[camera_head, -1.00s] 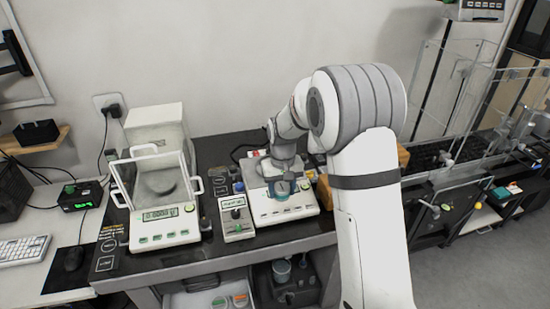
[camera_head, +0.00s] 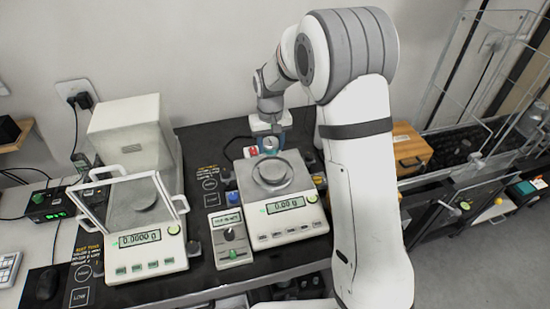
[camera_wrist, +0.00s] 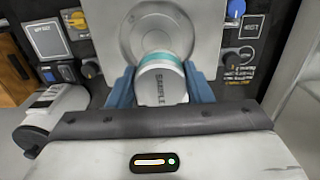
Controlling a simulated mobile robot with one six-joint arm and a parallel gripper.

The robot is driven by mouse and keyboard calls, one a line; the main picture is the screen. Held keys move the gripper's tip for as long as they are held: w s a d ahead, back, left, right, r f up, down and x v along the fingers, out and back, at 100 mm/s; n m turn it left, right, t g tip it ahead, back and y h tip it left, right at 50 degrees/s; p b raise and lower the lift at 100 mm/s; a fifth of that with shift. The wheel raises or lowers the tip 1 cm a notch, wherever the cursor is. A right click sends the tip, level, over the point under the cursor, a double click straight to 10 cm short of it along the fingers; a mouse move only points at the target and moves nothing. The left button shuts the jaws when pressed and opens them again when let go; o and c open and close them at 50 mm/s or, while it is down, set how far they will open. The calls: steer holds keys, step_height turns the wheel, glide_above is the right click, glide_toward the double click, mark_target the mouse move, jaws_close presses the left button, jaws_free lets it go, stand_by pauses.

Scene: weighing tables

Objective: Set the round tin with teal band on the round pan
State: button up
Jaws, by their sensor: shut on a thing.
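The round tin with teal band (camera_wrist: 162,84) is white with dark lettering, held between my gripper's blue fingers in the wrist view. My gripper (camera_wrist: 160,88) is shut on it. In the head view my gripper (camera_head: 269,138) is at the back edge of the right balance, and the tin (camera_head: 270,146) shows only small there. The round pan (camera_head: 273,172) is a bare grey metal disc on that balance, in front of the gripper. The pan also shows in the wrist view (camera_wrist: 131,45), partly hidden by the tin. The tin looks apart from the pan; its exact height is unclear.
The right balance's display (camera_head: 286,204) reads 0.00 g. A small control box (camera_head: 231,238) stands to its left. A second balance with a glass shield (camera_head: 142,215) stands farther left.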

glide_above(273, 170)
step_height(273, 170, down, 5)
steer(key=shift+w+r+p, duration=0.15)
steer(key=shift+r+p, duration=0.05)
steer(key=shift+p, duration=0.25)
step_height(273, 170, down, 3)
steer(key=shift+p, duration=0.5)
steer(key=shift+f, duration=0.25)
steer(key=o, duration=1)
steer(key=shift+f, duration=0.1)
